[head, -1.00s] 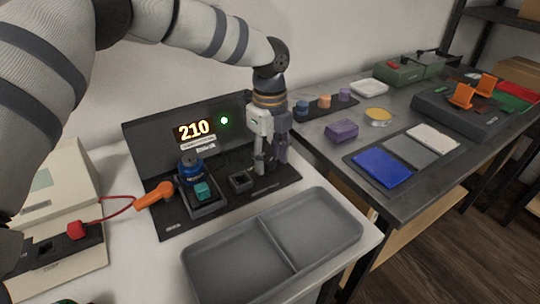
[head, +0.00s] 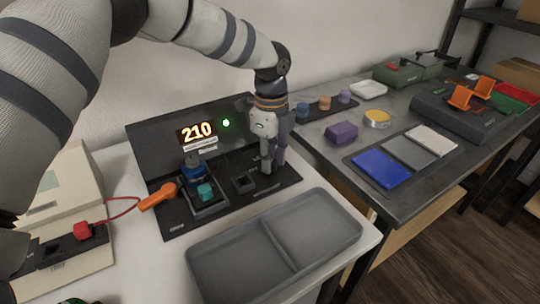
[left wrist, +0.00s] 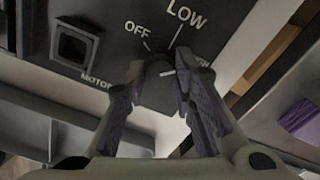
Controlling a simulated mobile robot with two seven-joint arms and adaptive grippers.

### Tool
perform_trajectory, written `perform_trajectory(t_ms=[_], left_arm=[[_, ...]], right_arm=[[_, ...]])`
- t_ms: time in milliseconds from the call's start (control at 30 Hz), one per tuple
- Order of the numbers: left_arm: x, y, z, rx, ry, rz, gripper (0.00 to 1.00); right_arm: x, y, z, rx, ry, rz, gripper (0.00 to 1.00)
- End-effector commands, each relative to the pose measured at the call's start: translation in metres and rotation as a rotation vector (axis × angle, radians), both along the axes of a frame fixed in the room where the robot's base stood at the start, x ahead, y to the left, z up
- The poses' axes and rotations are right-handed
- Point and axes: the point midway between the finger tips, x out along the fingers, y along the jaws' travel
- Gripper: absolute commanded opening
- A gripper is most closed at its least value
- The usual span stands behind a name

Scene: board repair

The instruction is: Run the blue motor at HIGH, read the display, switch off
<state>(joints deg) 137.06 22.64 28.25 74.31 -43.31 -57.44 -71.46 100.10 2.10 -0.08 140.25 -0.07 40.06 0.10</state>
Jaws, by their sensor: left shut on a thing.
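The blue motor (head: 193,171) sits upright in the left holder of the dark test board (head: 168,140), with a teal block (head: 205,191) in front of it. The display (head: 197,132) on the upright panel reads 210, and a green light (head: 226,123) beside it is lit. My left gripper (head: 271,164) is at the board's right side. In the left wrist view, my left gripper (left wrist: 157,80) is shut on the dark dial knob (left wrist: 155,92). The knob's white mark points right, toward the partly hidden HIGH label; OFF and LOW are readable. My right gripper is not in view.
An empty two-part grey tray (head: 275,245) lies in front of the board. An orange connector (head: 157,196) on a red cable lies at the board's left edge. A second table (head: 300,150) at the right holds coloured parts, pads and a dark fixture.

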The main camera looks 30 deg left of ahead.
Motion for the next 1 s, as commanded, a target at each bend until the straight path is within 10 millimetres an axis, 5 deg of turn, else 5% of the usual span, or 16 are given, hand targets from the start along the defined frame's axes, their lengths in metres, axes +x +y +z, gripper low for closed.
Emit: perform_trajectory(t_ms=[1000], left_arm=[[0.0, 0.0, 0.001, 0.001, -0.002, 0.962, 0.0]], right_arm=[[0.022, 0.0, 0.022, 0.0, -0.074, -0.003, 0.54]])
